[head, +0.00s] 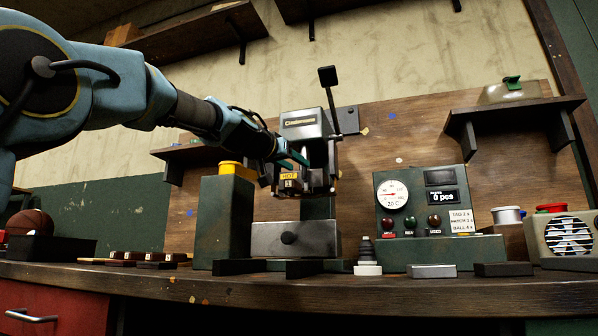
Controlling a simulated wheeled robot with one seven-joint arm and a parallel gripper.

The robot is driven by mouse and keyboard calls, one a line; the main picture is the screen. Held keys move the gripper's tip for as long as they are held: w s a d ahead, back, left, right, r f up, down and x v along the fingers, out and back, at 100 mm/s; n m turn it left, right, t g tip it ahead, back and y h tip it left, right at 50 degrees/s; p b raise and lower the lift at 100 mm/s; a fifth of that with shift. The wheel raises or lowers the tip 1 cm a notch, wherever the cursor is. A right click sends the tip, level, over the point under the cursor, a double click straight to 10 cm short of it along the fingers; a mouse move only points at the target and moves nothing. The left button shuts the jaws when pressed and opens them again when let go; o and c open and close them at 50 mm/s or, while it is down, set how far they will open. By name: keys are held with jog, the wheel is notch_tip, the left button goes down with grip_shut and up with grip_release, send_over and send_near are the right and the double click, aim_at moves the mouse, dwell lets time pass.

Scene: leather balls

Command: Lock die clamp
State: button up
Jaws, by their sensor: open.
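My gripper (297,158) is at the front left of the press head, close to the labelled block. Its fingers are small and dark here, and nothing shows held between them. I cannot make out which part is the die clamp, and I cannot tell whether the gripper touches the press.
A control panel with a dial (392,194) stands right of the press. A green post with a yellow top (226,222) stands close on the left. A brown ball (30,224) sits in a dark box at far left. Shelves (512,110) overhang at right.

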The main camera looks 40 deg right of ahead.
jog(key=b+v, duration=0.2)
jog(key=v, duration=0.5)
jog(key=shift+s+a+b, duration=0.15)
jog(key=shift+a+b, duration=0.2)
jog(key=shift+b, duration=0.05)
